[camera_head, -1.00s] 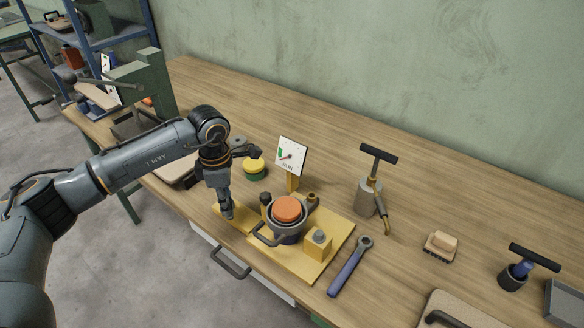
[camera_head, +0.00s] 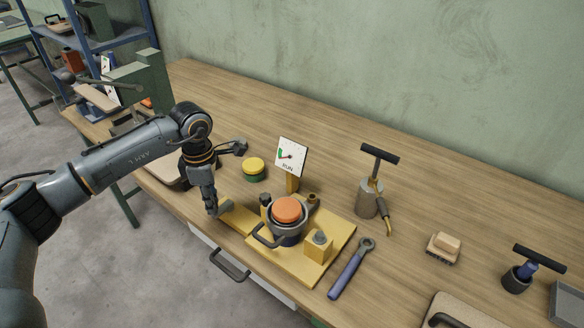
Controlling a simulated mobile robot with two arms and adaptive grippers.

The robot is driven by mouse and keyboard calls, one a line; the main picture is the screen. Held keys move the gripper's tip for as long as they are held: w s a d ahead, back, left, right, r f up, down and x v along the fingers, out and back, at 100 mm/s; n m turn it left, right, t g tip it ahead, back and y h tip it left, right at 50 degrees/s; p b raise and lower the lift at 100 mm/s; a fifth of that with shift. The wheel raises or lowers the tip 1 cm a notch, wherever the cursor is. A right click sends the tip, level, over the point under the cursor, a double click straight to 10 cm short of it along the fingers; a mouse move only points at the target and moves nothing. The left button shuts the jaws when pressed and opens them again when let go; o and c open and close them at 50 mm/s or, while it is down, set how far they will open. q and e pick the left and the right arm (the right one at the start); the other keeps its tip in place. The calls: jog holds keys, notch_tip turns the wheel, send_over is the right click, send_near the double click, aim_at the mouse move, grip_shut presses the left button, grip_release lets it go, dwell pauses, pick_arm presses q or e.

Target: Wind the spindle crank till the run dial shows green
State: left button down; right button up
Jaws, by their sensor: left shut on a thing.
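The run dial (camera_head: 291,157) is a white square plate marked RUN on a yellow post, with a green patch at its left; the needle is too small to read surely. The yellow base (camera_head: 328,242) carries a dark pot with an orange dome (camera_head: 287,209). My left gripper (camera_head: 212,209) points down at the left end of the yellow piece (camera_head: 236,217) beside the base. It is shut on what I take to be the spindle crank, whose grip is mostly hidden by the fingers. My right gripper is not in view.
A yellow and green button (camera_head: 254,168) stands behind the gripper. A blue-handled wrench (camera_head: 350,268) lies right of the base, and a hand pump (camera_head: 371,190) stands behind it. A brush (camera_head: 443,247) lies further right. The back of the table is clear.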

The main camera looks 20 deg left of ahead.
pick_arm(q)
jog(key=c, duration=1.2)
grip_release()
jog(key=shift+a, duration=0.1)
jog(key=shift+o, duration=0.2)
jog(key=shift+r+p, duration=2.1)
jog(key=shift+r, duration=1.45)
jog(key=shift+f, duration=0.1)
